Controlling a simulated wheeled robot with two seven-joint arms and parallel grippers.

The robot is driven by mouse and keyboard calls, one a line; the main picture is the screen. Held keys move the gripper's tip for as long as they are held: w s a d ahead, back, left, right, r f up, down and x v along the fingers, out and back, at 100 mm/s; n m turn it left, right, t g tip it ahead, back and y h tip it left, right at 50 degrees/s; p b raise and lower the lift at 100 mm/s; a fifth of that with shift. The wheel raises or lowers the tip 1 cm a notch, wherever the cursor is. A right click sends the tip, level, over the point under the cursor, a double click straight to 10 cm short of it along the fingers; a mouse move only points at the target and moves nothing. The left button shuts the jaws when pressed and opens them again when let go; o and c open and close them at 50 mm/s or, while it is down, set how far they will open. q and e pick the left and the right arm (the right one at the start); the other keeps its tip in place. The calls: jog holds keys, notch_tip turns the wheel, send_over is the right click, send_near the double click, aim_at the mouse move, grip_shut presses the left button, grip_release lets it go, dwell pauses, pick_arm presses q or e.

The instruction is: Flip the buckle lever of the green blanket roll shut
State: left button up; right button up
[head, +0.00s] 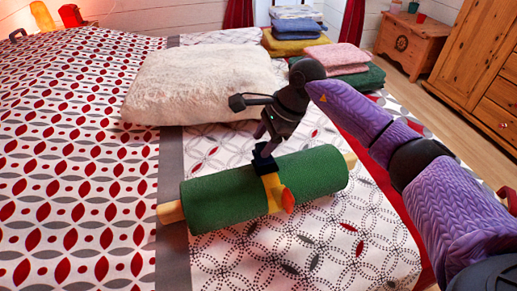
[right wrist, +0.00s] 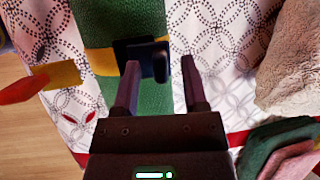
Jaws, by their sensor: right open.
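The green blanket roll (head: 222,199) lies on the bed, with wooden rod ends sticking out. A yellow strap (head: 272,188) wraps around its middle and has an orange-red tip (head: 288,201). A dark buckle (head: 264,165) sits on top of the strap. In the right wrist view the buckle (right wrist: 127,52) has a dark lever (right wrist: 160,64) that seems to stand up from it. My right gripper (head: 262,141) is just above the buckle, pointing down. Its open fingers (right wrist: 160,80) have the lever between their tips; contact cannot be told. My left gripper is out of view.
A fluffy cream pillow (head: 195,82) lies behind the roll. Folded blankets (head: 337,57) and towels are stacked at the back right. A wooden chest (head: 412,42) and a cabinet (head: 475,60) stand beyond the bed. The patterned bed cover (head: 75,150) is clear at left.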

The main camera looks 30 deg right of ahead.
jog(key=shift+w+a+f, duration=0.15)
jog(key=shift+a+f, duration=0.1)
jog(key=shift+f, duration=0.25)
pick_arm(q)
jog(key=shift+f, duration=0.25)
pick_arm(e)
grip_shut()
jog(key=shift+w+f+g+b, duration=0.4)
jog(key=shift+g+b, duration=0.3)
jog(key=shift+b, duration=0.25)
jog(key=shift+d+m+g+y+b, duration=0.1)
jog(key=shift+m+g+y+b, duration=0.2)
jog(key=shift+g, duration=0.1)
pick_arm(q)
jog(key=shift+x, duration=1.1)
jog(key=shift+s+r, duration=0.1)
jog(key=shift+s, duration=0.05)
pick_arm(e)
jog(key=shift+r, duration=0.1)
